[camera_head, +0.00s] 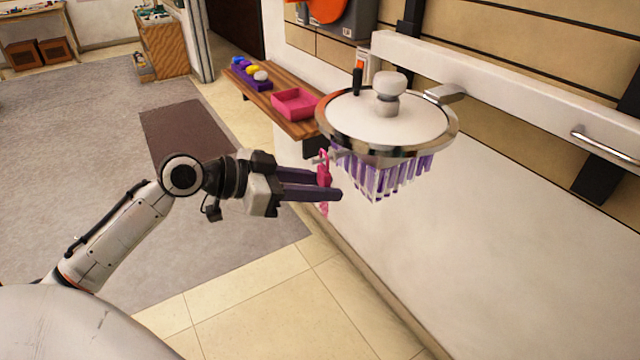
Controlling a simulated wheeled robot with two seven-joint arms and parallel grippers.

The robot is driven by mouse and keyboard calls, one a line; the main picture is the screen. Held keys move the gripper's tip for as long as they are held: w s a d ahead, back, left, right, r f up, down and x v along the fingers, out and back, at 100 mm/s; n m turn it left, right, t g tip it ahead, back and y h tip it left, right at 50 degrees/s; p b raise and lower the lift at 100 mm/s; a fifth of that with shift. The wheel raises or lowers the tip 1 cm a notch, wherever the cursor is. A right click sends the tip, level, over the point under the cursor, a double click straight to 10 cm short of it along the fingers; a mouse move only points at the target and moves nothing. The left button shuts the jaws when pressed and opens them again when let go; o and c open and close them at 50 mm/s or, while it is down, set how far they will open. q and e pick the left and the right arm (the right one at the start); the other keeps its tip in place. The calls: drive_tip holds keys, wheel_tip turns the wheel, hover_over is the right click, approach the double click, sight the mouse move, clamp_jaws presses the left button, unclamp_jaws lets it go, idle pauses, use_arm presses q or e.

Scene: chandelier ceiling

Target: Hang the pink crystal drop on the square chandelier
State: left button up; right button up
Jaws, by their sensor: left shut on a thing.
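The chandelier (385,125) has a round white top with a shiny metal rim and a knob, and sits out from the wall. Purple and clear crystal drops (388,180) hang in rows beneath it. My left gripper (332,186) comes in from the left and is shut on the pink crystal drop (324,177), which shows between and below the fingers. The drop is at the left edge of the chandelier, just under the rim, beside a small pale hook (320,158). I cannot tell whether the drop touches the hook. My right gripper is not in view.
A wooden wall shelf (262,98) behind the chandelier holds a pink tray (295,104) and a purple holder with coloured round things (252,75). A white rail (500,85) runs along the wall at right. The floor below is clear.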

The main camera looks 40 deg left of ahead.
use_arm(q)
drive_tip(key=shift+f, duration=0.35)
idle(0.3)
drive_tip(key=o, duration=1.2)
drive_tip(key=shift+c, duration=0.2)
drive_tip(key=shift+o, duration=0.4)
drive_tip(key=o, duration=0.6)
drive_tip(key=shift+c, duration=0.2)
drive_tip(key=shift+s, duration=0.1)
drive_tip(key=s+a, duration=0.3)
drive_tip(key=s, duration=0.3)
drive_tip(key=shift+s+b, duration=0.3)
drive_tip(key=shift+s, duration=0.05)
